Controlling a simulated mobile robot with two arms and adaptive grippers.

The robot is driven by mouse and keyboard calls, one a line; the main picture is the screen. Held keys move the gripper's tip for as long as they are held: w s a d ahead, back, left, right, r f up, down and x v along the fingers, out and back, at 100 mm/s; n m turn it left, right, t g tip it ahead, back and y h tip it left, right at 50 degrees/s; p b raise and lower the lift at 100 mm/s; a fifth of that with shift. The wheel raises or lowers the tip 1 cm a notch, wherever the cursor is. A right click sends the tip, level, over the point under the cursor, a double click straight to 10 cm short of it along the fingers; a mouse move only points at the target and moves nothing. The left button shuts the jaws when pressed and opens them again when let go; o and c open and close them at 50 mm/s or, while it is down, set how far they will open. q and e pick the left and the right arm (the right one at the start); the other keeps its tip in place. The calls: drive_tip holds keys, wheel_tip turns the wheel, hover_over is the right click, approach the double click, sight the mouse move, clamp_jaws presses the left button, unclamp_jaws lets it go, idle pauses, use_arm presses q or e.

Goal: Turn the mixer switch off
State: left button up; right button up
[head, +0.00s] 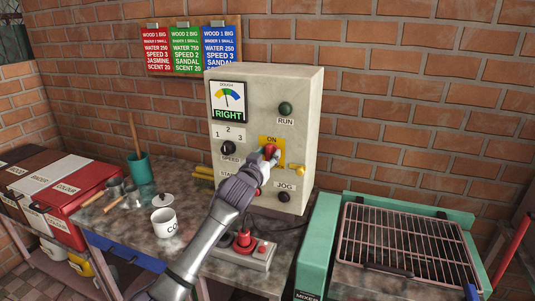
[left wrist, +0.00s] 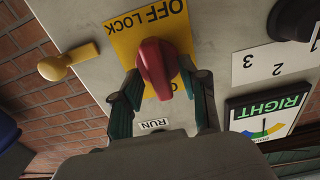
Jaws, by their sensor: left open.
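The mixer switch is a red rotary knob (head: 270,149) on a yellow plate (head: 279,143) on the front of the grey control box (head: 263,82). The plate reads ON above the knob in the head view. The left wrist view is upside down and shows the red knob (left wrist: 156,68) with OFF LOCK lettering on its yellow plate (left wrist: 118,45). My left gripper (head: 266,160) is at the switch, its fingers open on either side of the knob; it also shows in the left wrist view (left wrist: 163,88). I cannot tell whether the fingers touch it. My right gripper is not in view.
The box also has a dark green RUN lamp (head: 285,108), a SPEED dial (head: 228,149), a JOG button (head: 284,197) and a meter (head: 228,100) reading RIGHT. A wire rack (head: 405,240) is at right.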

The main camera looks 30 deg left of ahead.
use_arm(q)
clamp_jaws()
idle(0.3)
drive_tip(key=n+p, duration=0.2)
drive_tip(key=n, duration=0.2)
drive_tip(key=shift+r, duration=0.1)
drive_tip(key=n+p, duration=0.2)
drive_tip(key=n, duration=0.3)
drive_tip(key=shift+a, duration=0.2)
drive_tip(key=n+p, duration=0.3)
drive_tip(key=n, duration=0.2)
drive_tip(key=shift+a+f+n+p, duration=0.1)
drive_tip(key=shift+f+n+p, duration=0.2)
drive_tip(key=shift+n, duration=0.65)
drive_tip(key=shift+f+n+p, duration=0.1)
drive_tip(key=shift+n+p, duration=0.3)
drive_tip(key=shift+n, duration=0.55)
